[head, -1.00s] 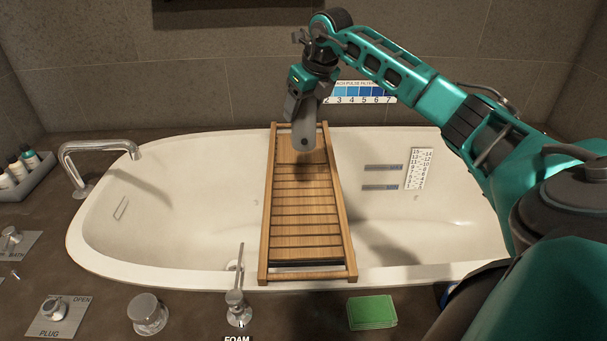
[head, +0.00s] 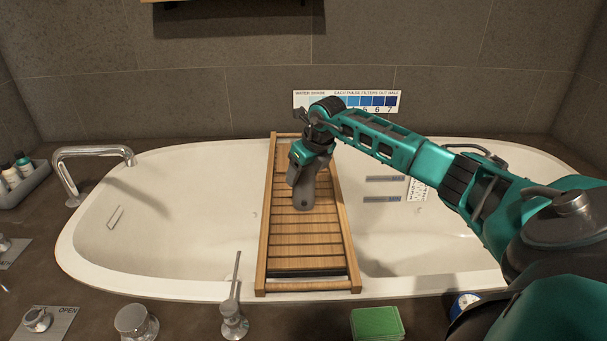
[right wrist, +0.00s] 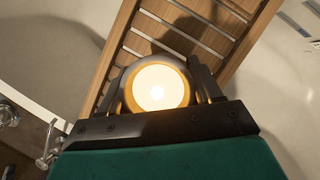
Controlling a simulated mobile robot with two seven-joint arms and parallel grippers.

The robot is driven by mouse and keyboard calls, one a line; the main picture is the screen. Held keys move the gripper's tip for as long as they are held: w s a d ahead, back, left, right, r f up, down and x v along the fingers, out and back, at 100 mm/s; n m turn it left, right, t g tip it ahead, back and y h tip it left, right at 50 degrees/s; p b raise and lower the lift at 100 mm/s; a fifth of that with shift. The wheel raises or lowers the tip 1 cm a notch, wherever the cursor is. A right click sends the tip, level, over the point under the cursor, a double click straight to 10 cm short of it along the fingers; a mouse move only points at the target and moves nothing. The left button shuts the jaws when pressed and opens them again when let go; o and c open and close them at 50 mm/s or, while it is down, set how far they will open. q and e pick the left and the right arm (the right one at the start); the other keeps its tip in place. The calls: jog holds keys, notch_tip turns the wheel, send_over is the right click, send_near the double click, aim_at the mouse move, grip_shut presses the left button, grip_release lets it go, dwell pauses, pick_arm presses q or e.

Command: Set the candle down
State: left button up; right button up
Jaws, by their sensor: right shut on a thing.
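The candle (right wrist: 158,87) shows in the right wrist view as a round, glowing, pale disc with an amber rim. It sits between the two fingers of my right gripper (right wrist: 160,92), which is shut on it. In the head view my right gripper (head: 304,203) is over the slatted wooden bath tray (head: 305,252), around its middle. The gripper hides the candle there. I cannot tell whether the candle touches the slats. My left gripper is not in view.
The tray spans a white bathtub (head: 185,225). A chrome faucet (head: 92,152) stands at the left. Chrome controls (head: 234,318) and a green block (head: 377,323) sit on the near rim. The tray's near slats are clear.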

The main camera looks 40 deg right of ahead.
jog(key=shift+r, duration=0.15)
jog(key=o, duration=1.2)
